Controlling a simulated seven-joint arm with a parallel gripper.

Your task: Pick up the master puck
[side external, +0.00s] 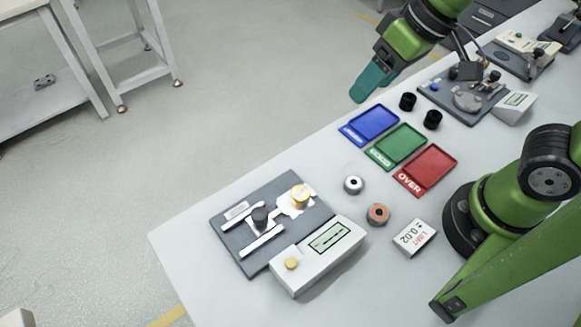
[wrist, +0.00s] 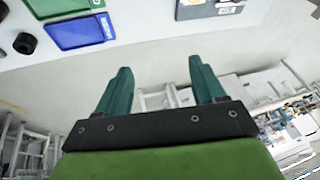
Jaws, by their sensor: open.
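No puck is marked as the master, so I cannot tell which one it is. A brass-coloured puck (side external: 299,196) sits on the grey gauge fixture (side external: 222,235). Two black pucks (side external: 407,101) (side external: 432,120) stand behind the trays; a black puck (wrist: 25,43) also shows in the wrist view. My gripper (side external: 368,84) is open and empty near the table's far-left edge, apart from all pucks. Its teal fingers (wrist: 160,67) are spread in the wrist view.
Blue (side external: 373,122), green (side external: 402,143) and red (side external: 431,167) trays lie in a row. A display box (side external: 318,255) adjoins the fixture, and a limit card (side external: 414,238) stands right of it. Another fixture (side external: 440,92) is at the back.

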